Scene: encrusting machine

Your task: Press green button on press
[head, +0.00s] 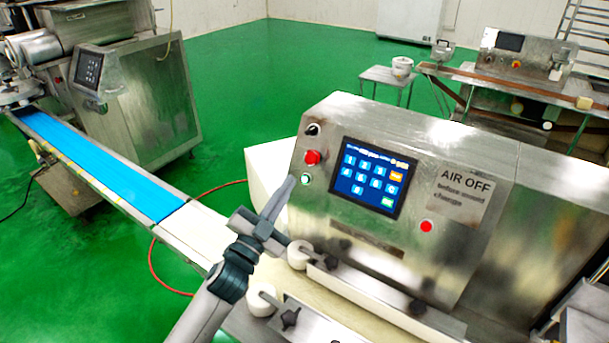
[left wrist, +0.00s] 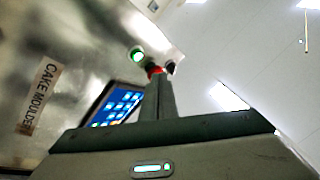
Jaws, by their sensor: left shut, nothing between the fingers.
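The press (head: 450,160) is a steel box with a blue touch screen (head: 373,177). The green button (head: 306,180) is a small round button on the left of its front panel, below a red knob (head: 312,157). In the left wrist view the green button (left wrist: 138,55) glows green, with the red knob partly hidden behind my fingers. My left gripper (head: 291,184) is shut and empty, its tips just left of and below the green button in the head view. I cannot tell whether they touch the panel. My right gripper is not in view.
A conveyor with a blue belt (head: 95,160) runs in from the left towards the press. White rollers (head: 298,255) and a rail lie below the panel. A second red button (head: 426,226) sits lower right on the panel. Green floor lies open behind.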

